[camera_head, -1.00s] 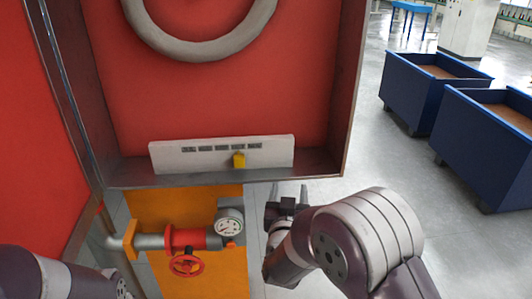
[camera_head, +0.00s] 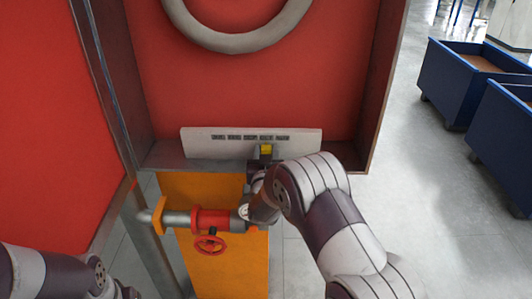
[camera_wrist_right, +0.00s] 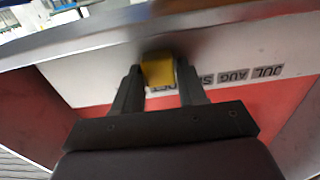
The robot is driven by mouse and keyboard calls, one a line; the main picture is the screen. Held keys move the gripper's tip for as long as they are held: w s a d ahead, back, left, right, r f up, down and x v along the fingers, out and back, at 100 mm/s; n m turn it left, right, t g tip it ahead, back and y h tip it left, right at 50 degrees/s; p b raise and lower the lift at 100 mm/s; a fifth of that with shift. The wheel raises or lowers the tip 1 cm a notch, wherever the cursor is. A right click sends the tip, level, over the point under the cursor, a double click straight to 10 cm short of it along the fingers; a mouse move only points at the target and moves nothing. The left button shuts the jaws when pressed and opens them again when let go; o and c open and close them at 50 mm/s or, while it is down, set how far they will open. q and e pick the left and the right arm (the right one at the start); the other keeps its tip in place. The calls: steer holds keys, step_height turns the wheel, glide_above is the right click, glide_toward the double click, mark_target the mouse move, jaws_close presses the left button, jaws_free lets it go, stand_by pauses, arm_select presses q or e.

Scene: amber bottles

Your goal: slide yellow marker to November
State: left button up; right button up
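The yellow marker (camera_head: 266,149) sits on the front of a white panel (camera_head: 200,146) inside the red cabinet, below the fourth of its small dark labels in the head view. In the right wrist view, the yellow marker (camera_wrist_right: 158,70) is between the two fingers of my right gripper (camera_wrist_right: 160,80), which are close against its sides. That view shows labels JUL, AUG and SEP upside down, the following one partly hidden by a finger. The November label cannot be read. In the head view, my right gripper (camera_head: 265,160) is partly hidden by its arm. My left gripper is out of view.
The cabinet's metal lower edge (camera_head: 170,157) runs beneath the panel. Below it are a red valve (camera_head: 210,246) and pipe before an orange board (camera_head: 190,275). A grey ring (camera_head: 235,42) hangs above. Blue bins (camera_head: 450,85) stand on the floor at right.

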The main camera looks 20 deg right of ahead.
mark_target(284, 146)
jaws_close()
steer(key=d+b, duration=0.1)
steer(key=d, duration=0.1)
steer(key=s+d, duration=0.1)
steer(key=d, duration=0.1)
steer(key=shift+s+b, duration=0.1)
steer(key=shift+b, duration=0.3)
steer(key=shift+s+d, duration=0.1)
steer(key=shift+d, duration=0.25)
steer(key=shift+a, duration=0.1)
steer(key=shift+o, duration=1.1)
jaws_free()
steer(key=shift+o, duration=1.3)
steer(key=shift+s+d+r, duration=0.1)
steer(key=shift+s+d, duration=0.05)
steer(key=shift+d, duration=0.05)
